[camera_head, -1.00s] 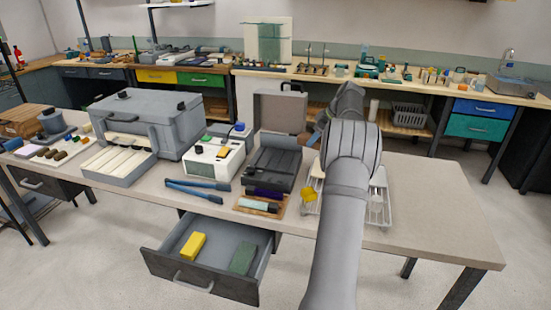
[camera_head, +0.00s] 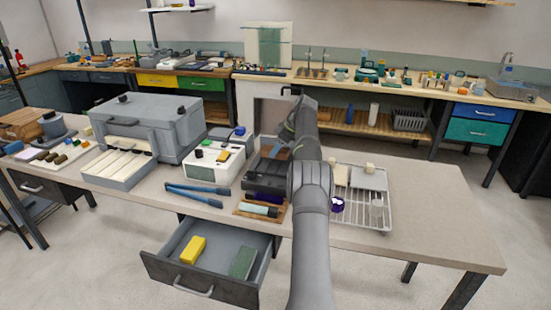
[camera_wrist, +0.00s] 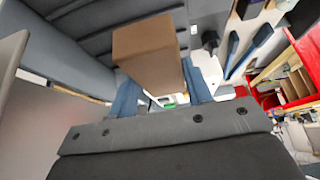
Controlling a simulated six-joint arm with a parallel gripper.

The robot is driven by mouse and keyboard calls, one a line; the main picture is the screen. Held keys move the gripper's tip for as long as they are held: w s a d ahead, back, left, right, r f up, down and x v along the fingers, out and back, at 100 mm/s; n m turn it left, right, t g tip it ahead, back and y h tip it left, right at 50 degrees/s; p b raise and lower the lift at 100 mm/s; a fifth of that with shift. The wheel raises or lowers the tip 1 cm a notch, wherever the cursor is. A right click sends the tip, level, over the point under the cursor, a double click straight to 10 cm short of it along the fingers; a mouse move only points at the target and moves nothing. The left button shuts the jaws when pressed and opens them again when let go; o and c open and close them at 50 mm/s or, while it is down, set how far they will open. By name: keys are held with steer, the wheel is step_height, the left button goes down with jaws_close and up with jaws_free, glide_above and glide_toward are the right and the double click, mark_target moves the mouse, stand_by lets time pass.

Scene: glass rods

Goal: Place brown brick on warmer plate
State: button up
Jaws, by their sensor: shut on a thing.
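My gripper (camera_wrist: 162,80) is shut on the brown brick (camera_wrist: 152,48), which sits between its two blue fingers in the wrist view. The gap between brick and plate cannot be told. My arm hides the right part of the unit and most of the brick in the head view.
A white device (camera_head: 213,160) stands left of the unit. A wooden tray (camera_head: 239,208) with tubes lies in front. A wire rack (camera_head: 385,218) stands right, partly behind my arm. Below is an open drawer (camera_head: 215,285) with yellow and green blocks. The table's right end is clear.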

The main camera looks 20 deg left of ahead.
mark_target(275, 157)
steer(key=shift+a+f, duration=0.3)
steer(key=shift+f, duration=1.85)
steer(key=shift+f, duration=0.15)
steer(key=o, duration=1.2)
steer(key=v, duration=1.2)
